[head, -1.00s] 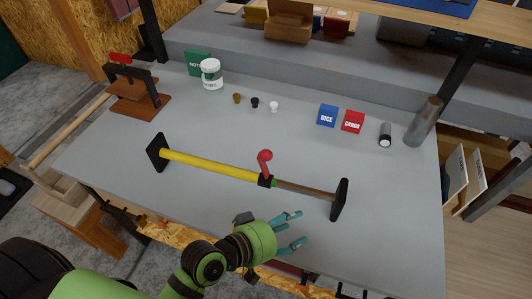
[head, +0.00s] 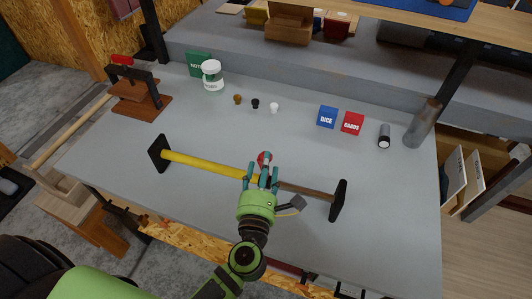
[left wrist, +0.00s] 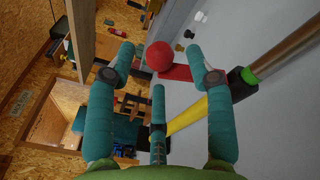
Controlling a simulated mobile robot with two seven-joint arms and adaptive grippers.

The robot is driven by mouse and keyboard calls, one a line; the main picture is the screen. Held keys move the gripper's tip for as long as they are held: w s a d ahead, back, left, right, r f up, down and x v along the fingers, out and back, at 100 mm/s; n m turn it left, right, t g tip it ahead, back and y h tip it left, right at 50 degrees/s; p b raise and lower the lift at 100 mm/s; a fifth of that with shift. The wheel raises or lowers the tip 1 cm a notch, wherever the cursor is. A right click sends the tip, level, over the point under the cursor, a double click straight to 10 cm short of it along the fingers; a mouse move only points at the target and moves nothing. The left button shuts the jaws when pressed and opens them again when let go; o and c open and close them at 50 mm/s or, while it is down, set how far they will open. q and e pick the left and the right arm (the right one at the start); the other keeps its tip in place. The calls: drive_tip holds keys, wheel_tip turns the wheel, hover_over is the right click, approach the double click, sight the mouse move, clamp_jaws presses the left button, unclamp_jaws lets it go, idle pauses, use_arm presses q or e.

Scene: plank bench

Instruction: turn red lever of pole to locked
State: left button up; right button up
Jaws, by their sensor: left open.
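The pole lies across the bench, with a yellow tube (head: 205,167), a thinner brown rod (head: 308,191) and a black foot at each end. Its red lever (head: 265,158) stands up at the joint, mostly hidden behind my left gripper (head: 262,174) in the head view. In the left wrist view the red lever (left wrist: 180,73) with its round knob sits between the open fingers of my left gripper (left wrist: 160,65). The fingers are spread around it; I cannot tell whether any touches it. My right gripper is in neither view.
Blue (head: 327,117) and red (head: 352,123) boxes, a dark cylinder (head: 384,135) and several small knobs stand behind the pole. A white jar (head: 212,75) and a brown clamp stand (head: 137,92) are at the back left. The bench right of the pole is clear.

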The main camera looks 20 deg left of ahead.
use_arm(q)
drive_tip(key=shift+w+a+p, duration=0.2)
drive_tip(key=shift+w, duration=0.8)
drive_tip(key=shift+w+a+p, duration=0.15)
drive_tip(key=shift+w, duration=0.8)
clamp_jaws()
